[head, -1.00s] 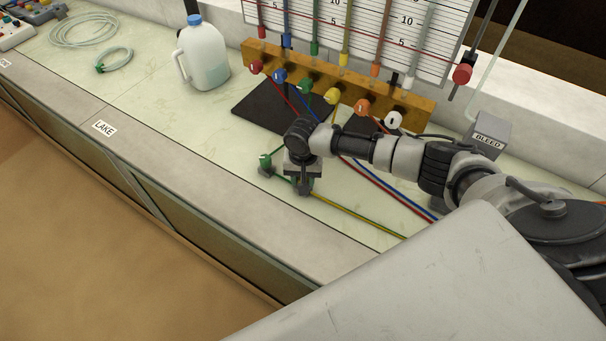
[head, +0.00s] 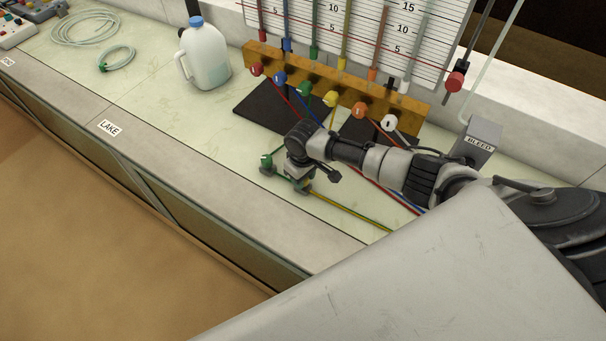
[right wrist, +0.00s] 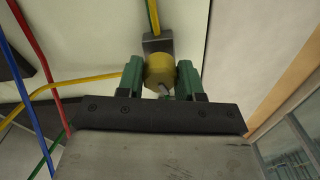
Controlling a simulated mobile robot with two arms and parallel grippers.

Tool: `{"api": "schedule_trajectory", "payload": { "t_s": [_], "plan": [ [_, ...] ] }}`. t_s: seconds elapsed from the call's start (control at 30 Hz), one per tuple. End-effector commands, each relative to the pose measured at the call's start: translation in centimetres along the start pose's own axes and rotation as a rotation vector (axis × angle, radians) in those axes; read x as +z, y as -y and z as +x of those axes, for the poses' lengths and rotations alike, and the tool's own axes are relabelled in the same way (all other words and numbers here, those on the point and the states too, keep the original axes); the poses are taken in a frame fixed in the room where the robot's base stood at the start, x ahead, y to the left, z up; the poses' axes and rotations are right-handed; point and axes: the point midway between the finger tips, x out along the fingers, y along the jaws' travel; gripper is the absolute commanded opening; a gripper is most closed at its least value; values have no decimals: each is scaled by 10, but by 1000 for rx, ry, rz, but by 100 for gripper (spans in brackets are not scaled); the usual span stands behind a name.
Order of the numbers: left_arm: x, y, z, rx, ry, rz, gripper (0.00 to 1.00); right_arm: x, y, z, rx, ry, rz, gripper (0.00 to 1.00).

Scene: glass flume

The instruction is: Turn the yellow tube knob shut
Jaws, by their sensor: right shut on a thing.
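The yellow tube knob (right wrist: 159,71) shows in the right wrist view as a round yellow cap on a small dark block. My right gripper (right wrist: 161,78) has its two green fingers on either side of it and is shut on it. A small pale pointer shows on the knob's near side. In the head view my right gripper (head: 301,183) is low over the bench, and it hides the knob. The yellow tube (head: 345,208) runs from there toward the lower right. My left gripper is not in view.
A green knob (head: 266,160) on its own block stands close to the left of my right gripper. An orange manifold (head: 385,99) with several coloured knobs stands behind. Red and blue tubes run under my right arm. A jug (head: 207,55) stands at the back left.

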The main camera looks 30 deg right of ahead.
Motion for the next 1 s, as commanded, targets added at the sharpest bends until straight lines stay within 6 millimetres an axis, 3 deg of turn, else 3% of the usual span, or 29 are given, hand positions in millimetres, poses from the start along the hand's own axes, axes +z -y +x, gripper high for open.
{"api": "schedule_trajectory", "payload": {
  "t_s": [0.4,0.9,0.93,1.0],
  "plan": [
    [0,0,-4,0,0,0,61,-1,-1,-1,1,-4,-163,12],
    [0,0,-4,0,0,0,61,-2,-1,-2,2,-5,-180,12],
    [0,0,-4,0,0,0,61,-2,-1,-2,2,-5,-180,39],
    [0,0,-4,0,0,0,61,-2,-1,-1,2,-4,-180,50]
  ]
}}
